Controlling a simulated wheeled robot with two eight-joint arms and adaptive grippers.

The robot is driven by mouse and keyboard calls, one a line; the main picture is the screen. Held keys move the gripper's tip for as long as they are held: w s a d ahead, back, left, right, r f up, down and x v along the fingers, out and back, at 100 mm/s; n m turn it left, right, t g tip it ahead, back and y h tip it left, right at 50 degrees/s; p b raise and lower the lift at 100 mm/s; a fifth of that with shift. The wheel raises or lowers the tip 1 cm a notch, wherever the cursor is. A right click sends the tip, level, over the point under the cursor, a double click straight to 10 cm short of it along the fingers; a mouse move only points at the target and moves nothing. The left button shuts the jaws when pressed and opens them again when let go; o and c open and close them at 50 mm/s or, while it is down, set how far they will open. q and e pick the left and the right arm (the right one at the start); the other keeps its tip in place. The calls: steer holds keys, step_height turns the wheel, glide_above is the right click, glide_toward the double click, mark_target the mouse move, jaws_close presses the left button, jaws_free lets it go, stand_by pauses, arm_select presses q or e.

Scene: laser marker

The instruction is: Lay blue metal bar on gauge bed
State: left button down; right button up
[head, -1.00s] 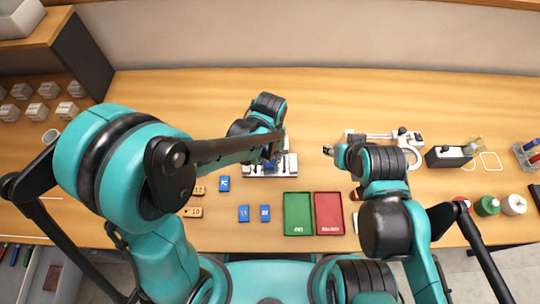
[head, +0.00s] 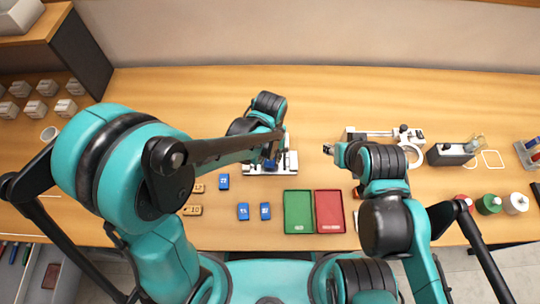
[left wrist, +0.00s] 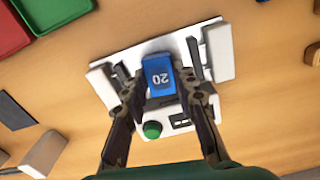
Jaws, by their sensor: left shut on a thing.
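In the left wrist view my left gripper (left wrist: 161,98) is shut on a blue metal bar (left wrist: 160,75) marked 20. The bar is over the white gauge bed (left wrist: 145,125); I cannot tell whether it touches the bed. A green button (left wrist: 152,130) shows on the gauge near the fingers. In the head view the gauge (head: 290,163) stands mid-table, partly hidden by my left arm, and a bit of the blue bar shows there. My right gripper (head: 328,149) is over the table right of the gauge; its fingers are too small to judge.
A green tray (head: 298,228) and a red tray (head: 329,228) lie in front of the gauge. Several other blue bars (head: 243,212) and brown bars (head: 192,210) lie left of them. A white and grey device (head: 375,134) stands right. The table behind the gauge is clear.

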arm_select(q)
steer(key=shift+f+b, duration=0.45)
steer(key=shift+b, duration=0.05)
stand_by(0.8)
steer(key=c, duration=1.1)
jaws_free()
steer(key=shift+r, duration=0.1)
step_height(320, 180, up, 12)
steer(key=shift+f, duration=0.1)
steer(key=s+a+t, duration=0.1)
steer(key=a+t, duration=0.1)
steer(key=a, duration=0.4)
steer(key=s+a+r+n+t, duration=0.1)
steer(key=s+a+t, duration=0.1)
steer(key=a, duration=0.4)
steer(key=s+a+r+t, duration=0.1)
steer(key=s+a+t, duration=0.1)
steer(key=a, duration=0.4)
steer(key=shift+t, duration=0.6)
